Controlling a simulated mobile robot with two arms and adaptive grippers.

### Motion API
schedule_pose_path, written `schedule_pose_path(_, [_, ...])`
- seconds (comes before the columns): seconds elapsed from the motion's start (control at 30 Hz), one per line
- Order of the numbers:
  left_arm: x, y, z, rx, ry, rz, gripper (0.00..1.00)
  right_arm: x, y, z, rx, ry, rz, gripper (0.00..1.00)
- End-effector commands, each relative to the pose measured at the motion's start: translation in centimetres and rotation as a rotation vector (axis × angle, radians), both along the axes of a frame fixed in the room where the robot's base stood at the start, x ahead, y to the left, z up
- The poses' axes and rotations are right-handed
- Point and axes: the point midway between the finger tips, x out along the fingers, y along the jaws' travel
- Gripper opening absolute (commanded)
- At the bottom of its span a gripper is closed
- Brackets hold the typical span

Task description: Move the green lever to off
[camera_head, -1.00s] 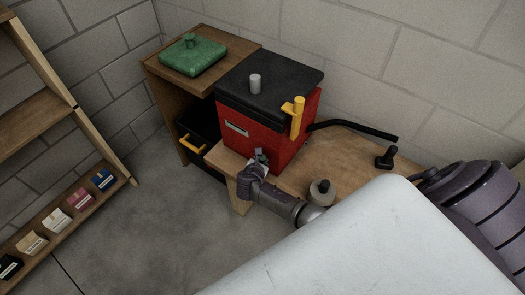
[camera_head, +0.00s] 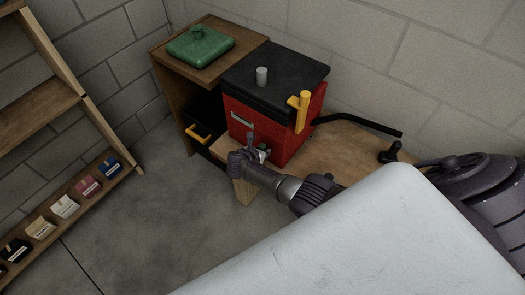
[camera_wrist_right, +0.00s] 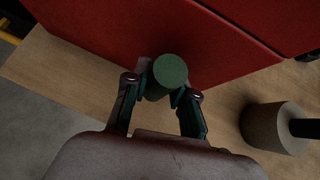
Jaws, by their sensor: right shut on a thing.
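The red heater box (camera_head: 282,137) with a black lid stands on a low wooden bench. The green lever (camera_wrist_right: 171,70) shows in the right wrist view as a round-ended green peg at the box's lower front. My right gripper (camera_head: 262,150) is at the box's lower front in the head view. In the right wrist view, its fingers (camera_wrist_right: 160,88) stand on either side of the lever and are shut on it. The lever is mostly hidden by the gripper in the head view. My left gripper is not in view.
A yellow handle (camera_head: 302,112) and a grey knob (camera_head: 262,76) are on the box. A green lid (camera_head: 200,46) lies on the wooden cabinet at left. A grey-brown round knob (camera_wrist_right: 275,127) stands on the bench beside the gripper. Open floor lies at left front.

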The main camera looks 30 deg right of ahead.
Motion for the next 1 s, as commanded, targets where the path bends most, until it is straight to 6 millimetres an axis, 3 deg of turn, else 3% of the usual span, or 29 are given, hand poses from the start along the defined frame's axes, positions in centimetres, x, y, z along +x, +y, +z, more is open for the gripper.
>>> schedule_pose_path(0.07, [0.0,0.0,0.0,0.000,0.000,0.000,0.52,0.0,0.0,0.0,-0.001,0.001,0.001,0.00])
schedule_pose_path(0.1, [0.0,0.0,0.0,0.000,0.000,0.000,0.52,0.0,0.0,0.0,-0.001,0.001,0.001,0.29])
schedule_pose_path(0.23, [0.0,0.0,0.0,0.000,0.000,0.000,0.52,0.0,0.0,0.0,0.000,0.001,0.001,0.50])
schedule_pose_path(0.67, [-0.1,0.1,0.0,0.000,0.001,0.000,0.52,-0.2,0.3,0.2,0.001,-0.002,0.001,0.52])
schedule_pose_path(1.0, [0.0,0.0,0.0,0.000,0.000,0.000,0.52,-2.0,3.3,3.2,0.002,-0.003,0.003,0.52])
